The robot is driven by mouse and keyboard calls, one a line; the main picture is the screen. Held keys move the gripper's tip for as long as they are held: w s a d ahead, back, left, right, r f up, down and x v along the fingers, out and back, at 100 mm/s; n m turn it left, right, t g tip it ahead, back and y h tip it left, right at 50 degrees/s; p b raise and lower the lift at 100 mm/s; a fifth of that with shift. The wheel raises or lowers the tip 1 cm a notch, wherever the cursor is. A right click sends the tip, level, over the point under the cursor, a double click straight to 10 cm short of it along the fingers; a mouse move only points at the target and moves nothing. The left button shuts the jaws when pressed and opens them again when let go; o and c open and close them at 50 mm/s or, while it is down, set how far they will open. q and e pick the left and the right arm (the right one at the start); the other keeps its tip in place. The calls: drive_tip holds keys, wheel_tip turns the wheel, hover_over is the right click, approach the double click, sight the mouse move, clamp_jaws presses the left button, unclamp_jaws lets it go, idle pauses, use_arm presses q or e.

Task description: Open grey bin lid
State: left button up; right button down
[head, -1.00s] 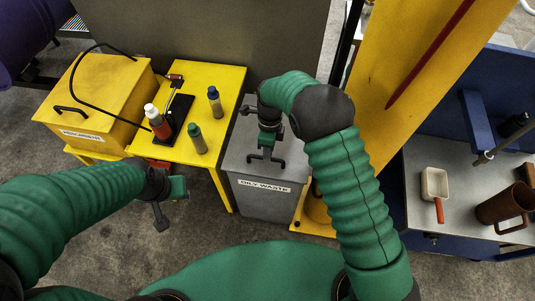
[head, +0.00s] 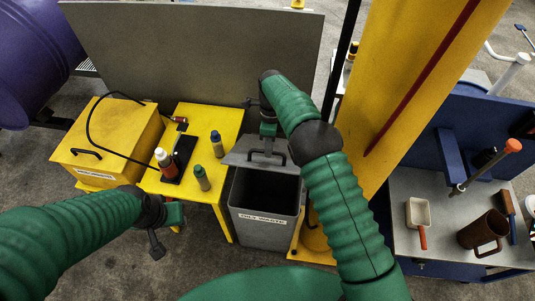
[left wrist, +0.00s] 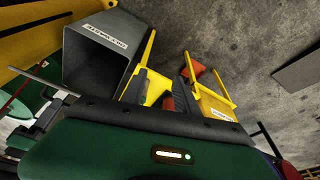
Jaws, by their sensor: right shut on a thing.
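The grey bin (head: 265,228), labelled OILY WASTE, stands on the floor right of the yellow table. Its dark inside shows from above. Its grey lid (head: 243,153) is raised and tilted back along the far rim. My right gripper (head: 268,140) is at the lid's dark handle (head: 270,155) and is shut on it, with the wrist hiding part of the lid. The bin also shows in the left wrist view (left wrist: 88,62), its opening facing the camera. My left gripper (head: 156,244) hangs empty left of the bin, before the table; its finger gap is unclear.
The yellow table (head: 222,127) holds a red bottle with a white cap (head: 166,163) and two small bottles. A yellow box (head: 105,150) stands left. A yellow post (head: 400,90) rises close to the bin's right. A workbench (head: 400,235) stands farther right.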

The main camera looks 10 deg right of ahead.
use_arm(q)
drive_tip(key=shift+w+f, duration=0.1)
drive_tip(key=shift+f, duration=0.05)
drive_tip(key=shift+c, duration=0.7)
drive_tip(key=w+d+f+n, duration=0.1)
drive_tip(key=w+d+f+n+t, duration=0.1)
drive_tip(key=w+d+f+n, duration=0.1)
drive_tip(key=shift+w+d+f+n+h, duration=0.15)
drive_tip(key=shift+w+d+n+h, duration=0.1)
drive_tip(key=shift+w+n+h, duration=0.05)
clamp_jaws()
drive_tip(key=n+t+h, duration=0.3)
drive_tip(key=n+t, duration=0.5)
drive_tip(key=n, duration=2.1)
approach(256, 164)
wheel_tip(256, 164, up, 3)
drive_tip(key=x, duration=0.9)
drive_tip(key=shift+w+d+f, duration=0.1)
drive_tip(key=shift+w+f, duration=0.05)
drive_tip(key=shift+w, duration=0.15)
